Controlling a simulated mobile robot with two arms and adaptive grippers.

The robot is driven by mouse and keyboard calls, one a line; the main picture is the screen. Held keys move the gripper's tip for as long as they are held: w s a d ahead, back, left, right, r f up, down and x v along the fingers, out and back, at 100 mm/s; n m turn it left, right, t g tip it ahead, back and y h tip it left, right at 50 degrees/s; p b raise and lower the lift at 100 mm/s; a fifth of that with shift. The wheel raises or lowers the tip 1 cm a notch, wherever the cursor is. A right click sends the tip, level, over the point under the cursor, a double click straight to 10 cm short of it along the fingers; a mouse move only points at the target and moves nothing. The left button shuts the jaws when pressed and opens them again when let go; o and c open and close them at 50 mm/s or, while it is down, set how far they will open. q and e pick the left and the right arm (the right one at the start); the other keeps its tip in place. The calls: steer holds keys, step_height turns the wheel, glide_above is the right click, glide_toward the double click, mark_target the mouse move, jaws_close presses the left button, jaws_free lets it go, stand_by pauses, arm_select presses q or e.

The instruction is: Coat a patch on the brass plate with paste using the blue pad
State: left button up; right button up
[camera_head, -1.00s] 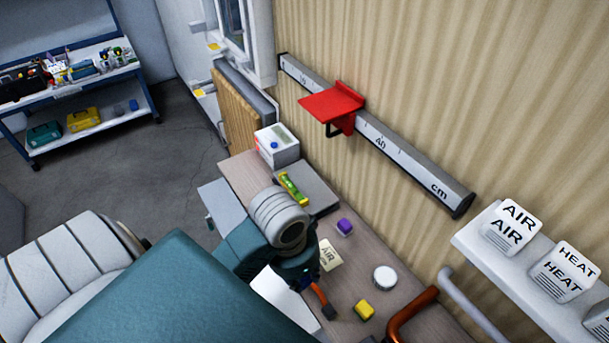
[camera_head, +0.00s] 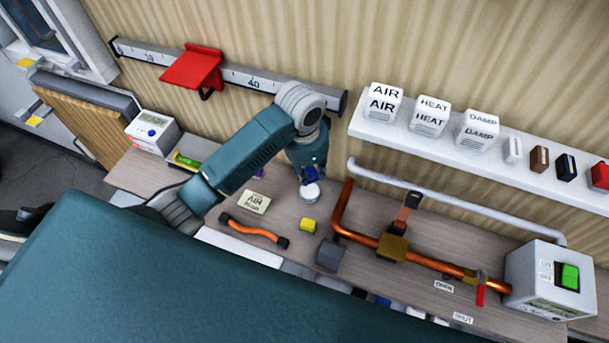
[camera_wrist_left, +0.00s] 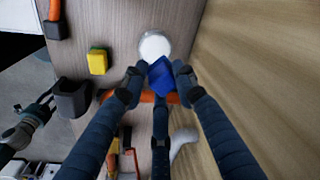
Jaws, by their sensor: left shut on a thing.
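My left gripper (camera_head: 309,168) is shut on the blue pad (camera_head: 310,174) at the back of the workbench. In the left wrist view the blue pad (camera_wrist_left: 161,77) sits between the fingers, its tip overlapping the edge of a round tin with a white top (camera_wrist_left: 155,45). The tin also shows in the head view (camera_head: 310,193), just below the pad. I cannot tell whether pad and tin touch. A brass plate (camera_head: 392,247) sits on the copper pipe, right of the gripper. My right gripper (camera_wrist_left: 32,118) appears at the left wrist view's left edge; its jaw state is unclear.
A yellow block (camera_head: 308,225), a dark grey block (camera_head: 329,255) and an orange-handled tool (camera_head: 254,231) lie in front of the tin. The copper pipe (camera_head: 345,232) rises close to its right. A shelf with labelled blocks (camera_head: 430,116) hangs above.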

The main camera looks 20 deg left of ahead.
mark_target(310, 178)
arm_select(q)
steer(key=shift+f, duration=0.3)
steer(key=shift+a+f, duration=0.1)
steer(key=shift+f, duration=1.2)
step_height(310, 178, down, 2)
steer(key=shift+f, duration=0.25)
arm_select(e)
steer(key=shift+w+a, duration=0.2)
steer(key=shift+w, duration=0.15)
arm_select(q)
steer(key=shift+f, duration=0.25)
arm_select(e)
steer(key=shift+d, duration=0.4)
arm_select(q)
steer(key=shift+f, duration=0.15)
arm_select(e)
steer(key=shift+f, duration=0.1)
arm_select(q)
steer(key=shift+s+f, duration=0.1)
steer(key=shift+s, duration=0.05)
arm_select(e)
steer(key=shift+s+a, duration=0.15)
steer(key=shift+a, duration=0.05)
